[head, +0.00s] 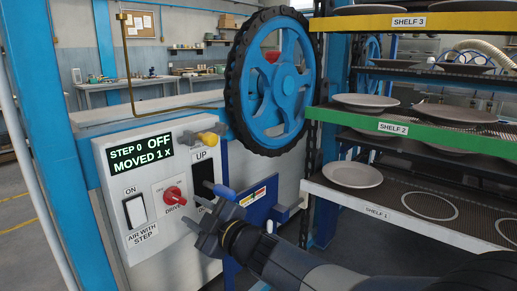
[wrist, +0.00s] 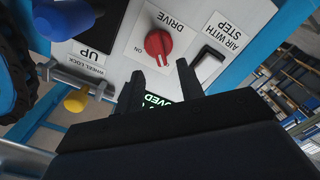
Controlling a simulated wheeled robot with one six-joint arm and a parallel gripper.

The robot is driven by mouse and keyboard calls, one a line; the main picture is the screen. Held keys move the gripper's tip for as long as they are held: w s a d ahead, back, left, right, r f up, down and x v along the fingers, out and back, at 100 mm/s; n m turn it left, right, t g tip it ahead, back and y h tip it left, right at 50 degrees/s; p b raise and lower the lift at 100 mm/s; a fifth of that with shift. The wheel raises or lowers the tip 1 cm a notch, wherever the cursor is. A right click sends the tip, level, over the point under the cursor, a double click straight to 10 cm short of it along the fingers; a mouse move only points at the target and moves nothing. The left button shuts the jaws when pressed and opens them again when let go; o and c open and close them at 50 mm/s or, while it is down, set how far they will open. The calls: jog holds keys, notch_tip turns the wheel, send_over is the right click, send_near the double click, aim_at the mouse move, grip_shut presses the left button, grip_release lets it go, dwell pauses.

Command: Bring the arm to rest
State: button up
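My gripper (head: 205,222) is in front of the lower right of the control panel (head: 118,178), with my arm reaching in from the lower right. In the wrist view its two dark fingers (wrist: 160,76) stand apart with nothing between them. The red drive knob (head: 173,195) is beyond the fingertips and also shows in the wrist view (wrist: 158,43); I see no contact. The display (head: 140,152) reads STEP 0, OFF, MOVED 1 X. Part of the panel's right side is hidden behind my gripper.
A yellow wheel-lock knob (head: 207,138) and a blue-tipped lever (head: 222,191) stick out near my gripper. A white rocker switch (head: 135,210) is on the left. A blue handwheel (head: 277,80) is above. Shelves with plates (head: 353,175) stand at right.

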aim_at(179, 198)
jog(key=x, duration=0.6)
jog(key=shift+w+a, duration=0.15)
jog(key=shift+a, duration=0.05)
jog(key=shift+r+m+p, duration=0.3)
jog(key=shift+m+p, duration=0.2)
jog(key=shift+d+m+p, duration=0.15)
jog(key=shift+m+p, duration=0.3)
jog(key=shift+m, duration=0.15)
jog(key=m+p, duration=0.3)
jog(key=m, duration=0.1)
jog(key=shift+w+m, duration=0.1)
jog(key=shift+m, duration=0.2)
jog(key=shift+f+m+p, duration=0.1)
jog(key=shift+m+p, duration=0.4)
jog(key=shift+p, duration=0.1)
jog(key=shift+d, duration=0.1)
